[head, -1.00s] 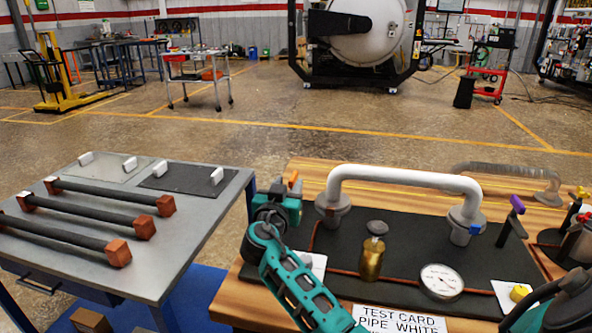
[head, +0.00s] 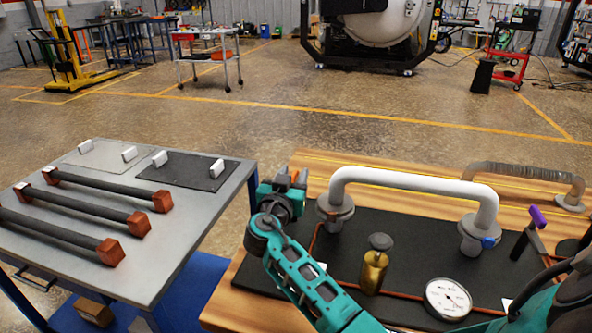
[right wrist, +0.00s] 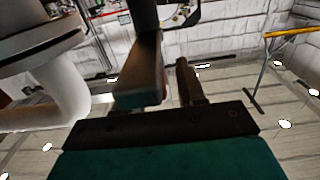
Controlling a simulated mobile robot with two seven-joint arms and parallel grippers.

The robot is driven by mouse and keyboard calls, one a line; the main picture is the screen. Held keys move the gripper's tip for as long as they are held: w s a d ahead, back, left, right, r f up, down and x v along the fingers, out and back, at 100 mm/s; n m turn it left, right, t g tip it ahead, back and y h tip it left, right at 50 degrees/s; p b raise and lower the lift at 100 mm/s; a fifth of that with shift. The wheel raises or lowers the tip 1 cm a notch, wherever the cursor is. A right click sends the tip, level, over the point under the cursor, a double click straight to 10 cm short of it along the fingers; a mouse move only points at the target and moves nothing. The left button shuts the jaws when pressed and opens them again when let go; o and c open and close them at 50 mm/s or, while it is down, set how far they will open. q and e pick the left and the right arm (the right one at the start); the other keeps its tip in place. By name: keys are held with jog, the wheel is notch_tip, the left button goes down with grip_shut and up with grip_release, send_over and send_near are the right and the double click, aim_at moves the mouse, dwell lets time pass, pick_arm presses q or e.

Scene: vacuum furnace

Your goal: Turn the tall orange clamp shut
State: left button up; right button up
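In the head view, the tall orange clamp shows only as a small orange piece (head: 295,177) at my right gripper (head: 288,182), left of the white pipe's left flange. The gripper hides the rest of the clamp. In the right wrist view, a dark upright post (right wrist: 144,15) and a brownish block below it stand at the left finger. A narrow gap shows between that block and the right finger, so the right gripper (right wrist: 170,82) looks open. I cannot tell whether it touches the clamp. My left gripper is not in view.
The white pipe (head: 410,180) arches over the black mat beside the gripper. A brass valve (head: 374,268), a gauge (head: 448,299) and a purple-handled clamp (head: 537,218) stand on the same wooden table. A grey cart (head: 60,262) with dark bars stands left. The floor behind is open.

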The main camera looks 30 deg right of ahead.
jog(key=shift+w+d, duration=0.1)
dwell(0.3)
grip_shut()
dwell(0.4)
